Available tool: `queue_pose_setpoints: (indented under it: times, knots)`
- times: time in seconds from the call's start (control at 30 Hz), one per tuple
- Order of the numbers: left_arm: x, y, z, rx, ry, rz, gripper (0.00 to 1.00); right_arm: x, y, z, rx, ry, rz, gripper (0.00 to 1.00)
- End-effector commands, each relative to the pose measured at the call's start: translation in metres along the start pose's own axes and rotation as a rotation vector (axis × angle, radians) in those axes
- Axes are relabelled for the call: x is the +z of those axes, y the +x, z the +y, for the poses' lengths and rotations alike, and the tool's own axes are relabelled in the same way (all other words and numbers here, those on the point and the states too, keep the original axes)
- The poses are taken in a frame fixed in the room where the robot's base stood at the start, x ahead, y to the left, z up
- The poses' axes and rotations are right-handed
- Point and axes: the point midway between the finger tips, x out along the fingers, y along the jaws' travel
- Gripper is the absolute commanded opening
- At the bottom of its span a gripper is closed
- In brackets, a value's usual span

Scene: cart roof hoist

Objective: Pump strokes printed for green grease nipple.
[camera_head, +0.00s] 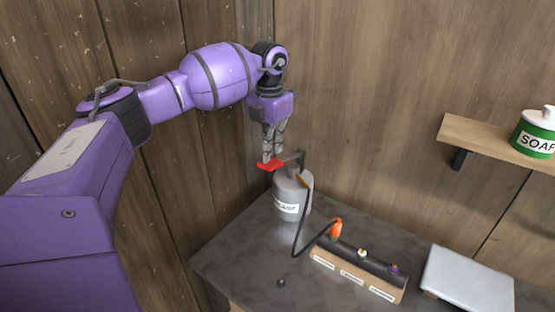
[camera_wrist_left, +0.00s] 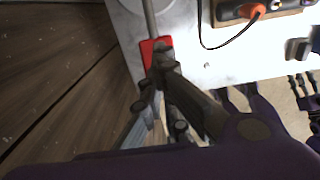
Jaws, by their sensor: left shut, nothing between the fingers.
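A grey grease pump canister (camera_head: 291,197) stands upright at the table's back left, its label only partly legible. Its lever ends in a red handle (camera_head: 270,165), also in the left wrist view (camera_wrist_left: 149,48). My left gripper (camera_head: 267,158) is shut and empty, its fingertips at the top of the red handle, seemingly touching it. A black hose (camera_head: 296,240) runs from the pump to an orange coupler (camera_head: 337,229) on the left end of the nipple block (camera_head: 350,278). A cream nipple (camera_head: 362,253) and a purple one (camera_head: 393,268) show.
The block's front labels (camera_head: 352,277) are too small to read. A pale flat plate (camera_head: 467,278) lies at the right. A shelf (camera_head: 490,141) holds a green-and-white soap container (camera_head: 538,134). Dark fingers, apparently my right gripper (camera_wrist_left: 302,84), show at the left wrist view's right edge.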

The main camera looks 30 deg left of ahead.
Motion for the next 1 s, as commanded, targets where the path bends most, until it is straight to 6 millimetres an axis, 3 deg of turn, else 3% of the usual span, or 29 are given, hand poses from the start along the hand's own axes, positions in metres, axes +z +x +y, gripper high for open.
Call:
queue_pose_setpoints:
  times: [0.83,1.0]
  knots:
    - [-0.001,0.089,0.0,0.0,0.0,0.006,0.0,0.033,0.004,-0.005,-0.001,0.015,-0.053,0.4]
    - [0.0,0.084,0.0,0.001,0.0,0.001,0.0,0.03,0.003,-0.005,-0.001,0.014,-0.049,0.4]
